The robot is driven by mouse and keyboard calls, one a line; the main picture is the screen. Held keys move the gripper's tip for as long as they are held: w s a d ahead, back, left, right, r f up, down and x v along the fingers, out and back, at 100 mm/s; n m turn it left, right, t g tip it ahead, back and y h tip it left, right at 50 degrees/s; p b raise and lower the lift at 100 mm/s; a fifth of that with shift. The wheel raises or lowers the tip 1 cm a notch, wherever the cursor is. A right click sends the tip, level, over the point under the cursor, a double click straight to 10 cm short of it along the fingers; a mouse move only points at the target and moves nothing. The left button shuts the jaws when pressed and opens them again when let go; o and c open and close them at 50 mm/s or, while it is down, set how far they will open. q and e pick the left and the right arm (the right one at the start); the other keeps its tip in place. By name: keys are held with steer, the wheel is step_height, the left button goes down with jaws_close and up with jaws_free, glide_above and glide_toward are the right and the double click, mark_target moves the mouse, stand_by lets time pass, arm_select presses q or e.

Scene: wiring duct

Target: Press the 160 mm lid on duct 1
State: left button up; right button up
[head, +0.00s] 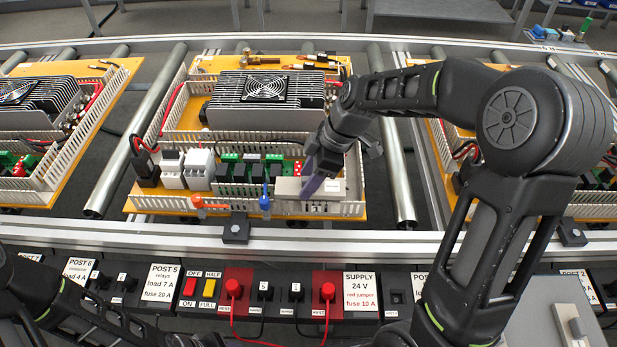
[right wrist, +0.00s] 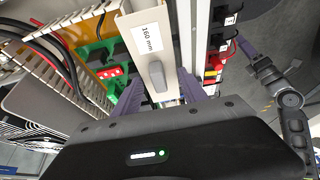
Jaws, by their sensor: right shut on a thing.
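The 160 mm lid (right wrist: 143,18) is a pale strip with a printed "160 mm" label and a grey knob (right wrist: 157,78). My right gripper (head: 312,187) is shut on it with purple fingers. In the head view the lid (head: 335,189) is over the right part of the white slotted duct (head: 230,206) along the board's front edge, which I take as duct 1. I cannot tell whether the lid is seated or just above it. My left gripper (right wrist: 247,48) shows small at the right of the right wrist view; its jaw state is unclear.
On the board, relays, green terminals (head: 230,158) and a finned fan unit (head: 267,88) stand behind the front duct. Another pale strip with a knob (head: 573,328) lies at the lower right.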

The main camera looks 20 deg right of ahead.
mark_target(322, 186)
stand_by(0.5)
steer(key=shift+f+b, duration=1.25)
steer(key=shift+b, duration=0.15)
steer(key=o, duration=1.4)
steer(key=shift+r, duration=0.1)
steer(key=v, duration=0.7)
steer(key=shift+s+d+r, duration=0.1)
steer(key=shift+d+r, duration=0.05)
steer(key=shift+r, duration=0.2)
